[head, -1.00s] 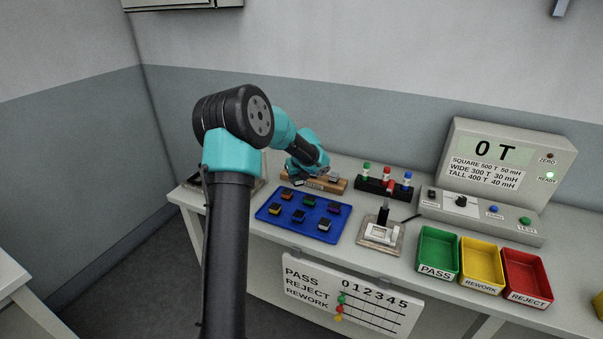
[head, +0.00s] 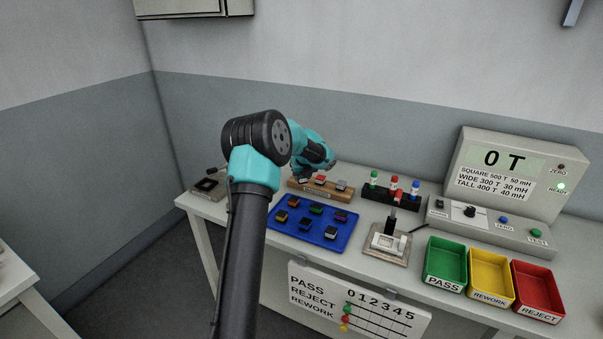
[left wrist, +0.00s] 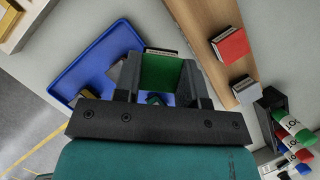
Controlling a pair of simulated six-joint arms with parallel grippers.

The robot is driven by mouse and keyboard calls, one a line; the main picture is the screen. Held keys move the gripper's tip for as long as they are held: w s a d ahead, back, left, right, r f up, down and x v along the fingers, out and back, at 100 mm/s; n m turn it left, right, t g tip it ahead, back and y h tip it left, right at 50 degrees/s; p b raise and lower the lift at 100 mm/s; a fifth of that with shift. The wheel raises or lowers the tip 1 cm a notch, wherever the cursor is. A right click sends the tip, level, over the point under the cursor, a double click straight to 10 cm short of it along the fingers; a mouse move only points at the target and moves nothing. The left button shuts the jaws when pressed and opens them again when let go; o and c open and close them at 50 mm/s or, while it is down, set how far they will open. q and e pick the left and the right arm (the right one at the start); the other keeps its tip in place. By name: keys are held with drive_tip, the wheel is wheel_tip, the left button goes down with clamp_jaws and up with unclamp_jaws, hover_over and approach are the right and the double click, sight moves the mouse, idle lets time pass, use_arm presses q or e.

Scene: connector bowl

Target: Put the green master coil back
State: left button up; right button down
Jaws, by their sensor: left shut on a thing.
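My left gripper (head: 303,177) is shut on the green master coil (left wrist: 161,73), a green block with a pale-labelled edge seen between the fingers in the left wrist view. In the head view the gripper is at the left end of the wooden master rack (head: 333,194), and the wrist hides most of the coil. I cannot tell whether the coil touches the rack. A red coil (head: 320,180) and a grey coil (head: 341,184) sit on the rack; both show in the left wrist view, the red one (left wrist: 230,44) above the grey one (left wrist: 243,88). My right gripper is out of view.
A blue tray (head: 274,225) with several coils lies in front of the rack. A black stand (head: 390,198) with green, red and blue bottles is to its right. A test fixture (head: 387,243), meter box and green, yellow and red bins stand further right.

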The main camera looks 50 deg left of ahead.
use_arm(q)
drive_tip(key=shift+w+a+f, duration=0.25)
drive_tip(key=shift+w+a, duration=1.3)
drive_tip(key=shift+a, duration=0.25)
drive_tip(key=shift+w+a+f, duration=0.2)
drive_tip(key=shift+w+a, duration=1.35)
drive_tip(key=shift+a, duration=0.2)
drive_tip(key=shift+w+a, duration=0.1)
drive_tip(key=shift+f, duration=1.75)
drive_tip(key=shift+f, duration=0.1)
drive_tip(key=o, duration=1)
drive_tip(key=v, duration=1.2)
